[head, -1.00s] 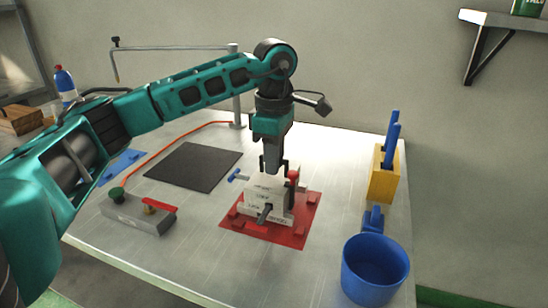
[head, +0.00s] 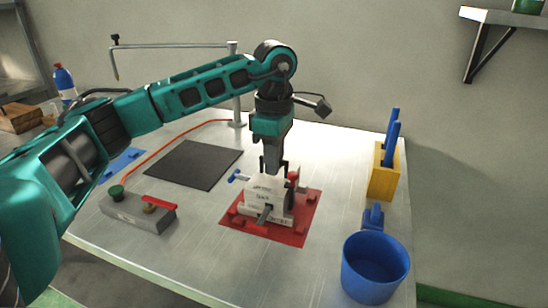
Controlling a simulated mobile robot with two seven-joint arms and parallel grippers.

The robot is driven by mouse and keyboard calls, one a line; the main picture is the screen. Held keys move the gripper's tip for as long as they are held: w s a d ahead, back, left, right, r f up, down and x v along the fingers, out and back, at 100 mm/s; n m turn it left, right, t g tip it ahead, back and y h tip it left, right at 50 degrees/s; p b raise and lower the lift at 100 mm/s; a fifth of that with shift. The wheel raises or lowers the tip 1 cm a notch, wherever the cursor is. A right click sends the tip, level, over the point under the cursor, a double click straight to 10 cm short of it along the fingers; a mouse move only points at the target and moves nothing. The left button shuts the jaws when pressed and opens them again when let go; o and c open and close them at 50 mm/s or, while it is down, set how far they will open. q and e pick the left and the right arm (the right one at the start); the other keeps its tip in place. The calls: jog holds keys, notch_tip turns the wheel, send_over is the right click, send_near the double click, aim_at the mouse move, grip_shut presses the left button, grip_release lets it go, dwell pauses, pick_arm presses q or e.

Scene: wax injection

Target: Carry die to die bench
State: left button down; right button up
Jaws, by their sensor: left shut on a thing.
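The die (head: 266,193) is a pale block with dark lettering, a blue handle at its left and a red knob at its right. It stands upright at the red mat (head: 305,228) on the metal bench (head: 210,265). My left gripper (head: 272,172) comes down from above and is shut on the top of the die. The arm and die hide part of the mat, and I cannot tell whether the die touches its base. My right gripper is not in view.
A dark pad (head: 193,165) lies left of the die. A grey control box (head: 138,212) with a green button stands at front left.

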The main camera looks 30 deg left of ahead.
pick_arm(q)
jog(key=shift+f+b, duration=0.4)
jog(key=shift+f, duration=0.15)
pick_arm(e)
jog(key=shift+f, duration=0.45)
pick_arm(q)
jog(key=c, duration=1.1)
grip_release()
jog(key=shift+o, duration=0.3)
jog(key=shift+s+f, duration=0.1)
jog(key=shift+f, duration=0.15)
notch_tip(320, 180, up, 13)
jog(key=p, duration=0.2)
jog(key=shift+r, duration=0.15)
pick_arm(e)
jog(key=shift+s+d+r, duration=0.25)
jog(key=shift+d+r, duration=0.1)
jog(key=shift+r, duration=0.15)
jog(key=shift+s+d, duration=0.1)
